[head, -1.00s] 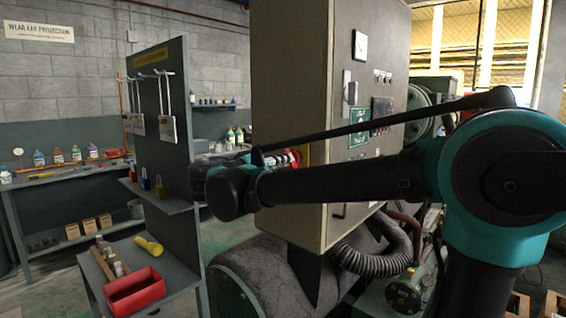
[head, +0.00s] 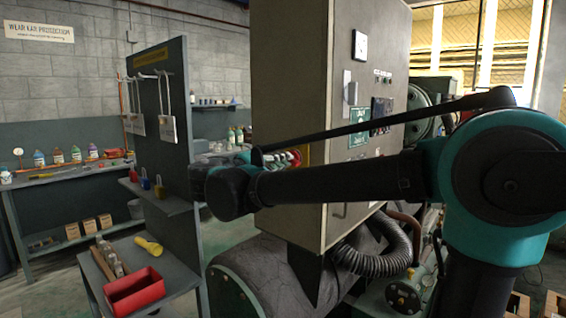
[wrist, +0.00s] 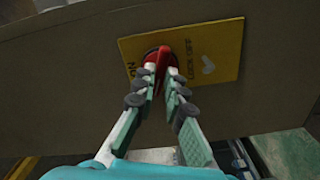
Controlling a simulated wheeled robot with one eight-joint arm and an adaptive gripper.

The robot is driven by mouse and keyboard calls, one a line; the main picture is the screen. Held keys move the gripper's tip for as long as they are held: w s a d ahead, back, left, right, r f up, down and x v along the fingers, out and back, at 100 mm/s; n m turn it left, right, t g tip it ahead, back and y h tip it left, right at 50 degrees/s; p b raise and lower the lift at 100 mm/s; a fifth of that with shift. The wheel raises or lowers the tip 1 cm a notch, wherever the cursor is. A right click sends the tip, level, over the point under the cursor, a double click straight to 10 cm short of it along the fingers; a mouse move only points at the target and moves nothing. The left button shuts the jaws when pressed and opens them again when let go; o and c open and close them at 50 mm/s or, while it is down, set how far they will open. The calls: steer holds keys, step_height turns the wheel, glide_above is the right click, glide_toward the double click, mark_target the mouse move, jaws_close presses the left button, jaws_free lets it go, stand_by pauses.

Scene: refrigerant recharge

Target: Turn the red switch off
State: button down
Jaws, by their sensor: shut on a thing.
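The red switch (wrist: 161,59) sits on a yellow plate (wrist: 215,50) marked "ON" and "LOCK OFF", on the side of the grey cabinet (wrist: 70,60). In the wrist view my gripper (wrist: 162,78) has its two fingertips closed around the switch handle, one on each side. The handle stands nearly upright in that view, leaning slightly, with the "ON" text to its left and "LOCK OFF" to its right. In the head view the switch is mostly hidden by my arm, with a bit of red showing (head: 295,157) beside the cabinet.
A grey board with a shelf (head: 160,130) holding padlocks and hanging tags stands left of the cabinet. A red bin (head: 134,291) and a yellow torch (head: 148,246) lie on its lower shelf. A corrugated hose (head: 375,252) hangs below the cabinet.

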steer(key=n, duration=0.3)
steer(key=c, duration=1.7)
jaws_free()
steer(key=shift+a, duration=0.1)
steer(key=shift+v, duration=4.45)
